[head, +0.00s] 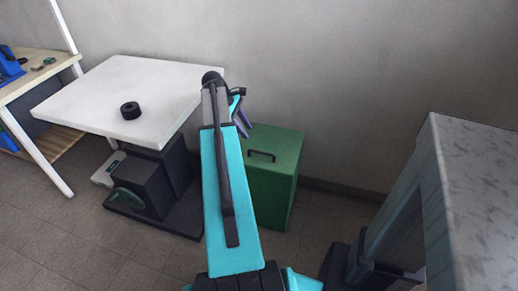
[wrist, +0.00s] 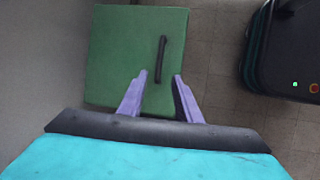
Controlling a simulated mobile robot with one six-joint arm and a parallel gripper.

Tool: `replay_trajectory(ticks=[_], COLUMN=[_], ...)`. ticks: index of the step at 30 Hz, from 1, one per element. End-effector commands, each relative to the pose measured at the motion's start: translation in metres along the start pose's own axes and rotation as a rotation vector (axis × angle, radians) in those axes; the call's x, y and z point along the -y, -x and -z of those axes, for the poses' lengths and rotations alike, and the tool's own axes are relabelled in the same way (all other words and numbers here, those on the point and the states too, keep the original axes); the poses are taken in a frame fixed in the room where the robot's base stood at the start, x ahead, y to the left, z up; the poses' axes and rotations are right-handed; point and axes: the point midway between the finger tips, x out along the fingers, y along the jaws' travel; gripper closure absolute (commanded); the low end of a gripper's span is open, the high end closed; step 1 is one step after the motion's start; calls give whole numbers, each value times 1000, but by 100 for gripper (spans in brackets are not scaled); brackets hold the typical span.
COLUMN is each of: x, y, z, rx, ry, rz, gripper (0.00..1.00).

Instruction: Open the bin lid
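The green bin (head: 275,178) stands on the floor against the wall, right of the white table in the head view. Its lid (wrist: 118,50) is flat and shut, with a dark bar handle (wrist: 161,59) that also shows in the head view (head: 262,156). My gripper (wrist: 160,78) is above the lid with its two purple fingers apart and nothing between them. In the wrist view the handle's near end lies between the fingertips; I cannot tell the height gap. In the head view my arm partly hides the gripper (head: 246,126) and the bin's left side.
A white table (head: 90,95) with a black roll (head: 130,110) stands left of the bin, a dark machine (head: 150,180) beneath it. A grey marbled counter (head: 480,170) is at right. A workbench (head: 30,75) is far left. Some floor shows between bin and counter.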

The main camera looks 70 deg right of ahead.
Motion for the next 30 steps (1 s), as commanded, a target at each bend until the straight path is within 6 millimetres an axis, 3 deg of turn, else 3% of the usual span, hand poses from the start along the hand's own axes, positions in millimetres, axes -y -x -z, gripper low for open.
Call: replay_trajectory(ticks=[8,30], x=[1,0], y=[-26,-124], z=[0,-1], rx=[1,0], ry=[-1,-2], rz=[2,1], gripper=[69,69])
